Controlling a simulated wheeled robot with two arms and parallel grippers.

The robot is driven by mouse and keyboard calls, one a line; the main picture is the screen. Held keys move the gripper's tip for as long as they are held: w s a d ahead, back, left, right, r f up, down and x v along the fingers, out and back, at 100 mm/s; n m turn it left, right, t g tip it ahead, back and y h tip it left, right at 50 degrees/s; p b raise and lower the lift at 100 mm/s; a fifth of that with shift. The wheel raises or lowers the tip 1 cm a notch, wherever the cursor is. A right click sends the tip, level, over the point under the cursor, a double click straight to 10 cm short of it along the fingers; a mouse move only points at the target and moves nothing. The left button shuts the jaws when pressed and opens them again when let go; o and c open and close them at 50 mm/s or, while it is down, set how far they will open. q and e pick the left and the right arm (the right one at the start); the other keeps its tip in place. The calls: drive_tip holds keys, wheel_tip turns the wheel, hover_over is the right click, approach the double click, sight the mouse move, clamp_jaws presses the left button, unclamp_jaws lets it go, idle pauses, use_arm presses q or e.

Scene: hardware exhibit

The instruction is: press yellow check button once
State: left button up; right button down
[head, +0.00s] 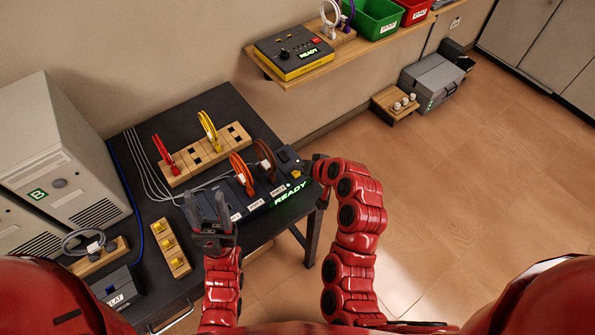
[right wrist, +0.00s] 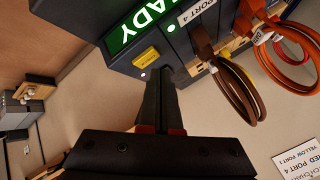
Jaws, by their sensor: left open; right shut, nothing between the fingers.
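The yellow check button (right wrist: 147,57) is a small yellow block on the dark box (right wrist: 165,40), beside a green lit "READY" display (right wrist: 140,18). In the head view the yellow button (head: 296,173) is small, near the box's right end. My right gripper (right wrist: 161,76) is shut and empty. Its fingertips are close below the button in the wrist view; I cannot tell whether they touch the box. In the head view the right gripper (head: 308,166) is at the box's right end. My left gripper (head: 207,203) is open and empty, in front of the box's left part.
Orange and brown cable loops (head: 241,170) stand on the box. A wooden block (head: 190,168) with red and yellow loops is behind it.

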sight(300, 176)
idle(0.4)
drive_tip(key=shift+f+b, duration=0.4)
drive_tip(key=shift+b, duration=0.05)
drive_tip(key=shift+f+b, duration=0.35)
drive_tip(key=shift+f, duration=0.1)
idle(0.4)
drive_tip(key=shift+r, duration=0.15)
idle(0.3)
drive_tip(key=shift+r+p, duration=0.4)
drive_tip(key=shift+r, duration=0.35)
drive_tip(key=shift+r+p, duration=1.2)
drive_tip(key=shift+r, duration=1.3)
